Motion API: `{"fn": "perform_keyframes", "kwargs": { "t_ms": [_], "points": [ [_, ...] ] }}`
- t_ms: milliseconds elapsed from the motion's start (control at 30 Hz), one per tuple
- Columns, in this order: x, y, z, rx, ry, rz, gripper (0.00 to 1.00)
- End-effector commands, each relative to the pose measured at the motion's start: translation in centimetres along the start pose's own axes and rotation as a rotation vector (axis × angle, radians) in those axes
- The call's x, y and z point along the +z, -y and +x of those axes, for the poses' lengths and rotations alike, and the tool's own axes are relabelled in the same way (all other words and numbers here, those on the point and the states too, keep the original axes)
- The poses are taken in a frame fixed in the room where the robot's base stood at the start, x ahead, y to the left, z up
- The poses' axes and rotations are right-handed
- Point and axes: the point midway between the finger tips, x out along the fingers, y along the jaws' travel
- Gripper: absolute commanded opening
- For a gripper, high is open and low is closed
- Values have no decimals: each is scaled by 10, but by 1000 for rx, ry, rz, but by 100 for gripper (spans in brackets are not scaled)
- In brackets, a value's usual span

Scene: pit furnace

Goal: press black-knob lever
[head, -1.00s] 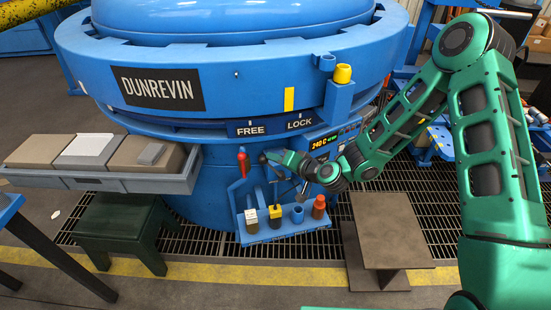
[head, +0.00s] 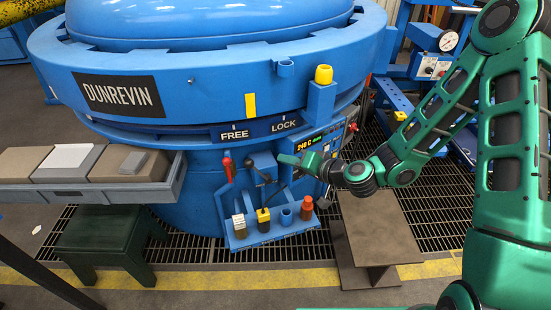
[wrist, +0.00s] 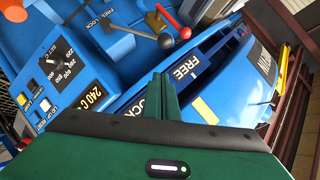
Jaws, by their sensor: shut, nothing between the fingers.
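The lever with the black knob (head: 249,162) stands on the front of the blue furnace, below the FREE and LOCK labels. In the wrist view its knob (wrist: 165,40) looks dark grey, beside a red knob (wrist: 185,33). My gripper (head: 281,158) is shut and empty, just right of the black knob in the head view, with a small gap seen between them. In the wrist view the shut fingers (wrist: 161,78) point towards the panel and are apart from the knob. The lever's lower part is hard to make out.
A red-handled lever (head: 228,168) stands left of the black knob. A blue shelf (head: 270,234) below carries several small coloured parts. The display panel (head: 318,142) is close behind my gripper. A grey tray (head: 95,196) is at left, a brown stand (head: 372,232) below my arm.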

Motion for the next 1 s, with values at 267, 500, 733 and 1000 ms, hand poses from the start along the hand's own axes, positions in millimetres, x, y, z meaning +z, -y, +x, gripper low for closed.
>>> {"fn": "perform_keyframes", "kwargs": {
  "t_ms": [267, 500, 733, 1000],
  "points": [
    [1, 1, -17, -1, 1, -2, 0],
    [1, 1, -18, -1, 0, -2, 0],
    [0, 1, -18, -1, 1, -3, 0],
    [4, -12, -37, 53, 107, -121, 0]
  ]
}}
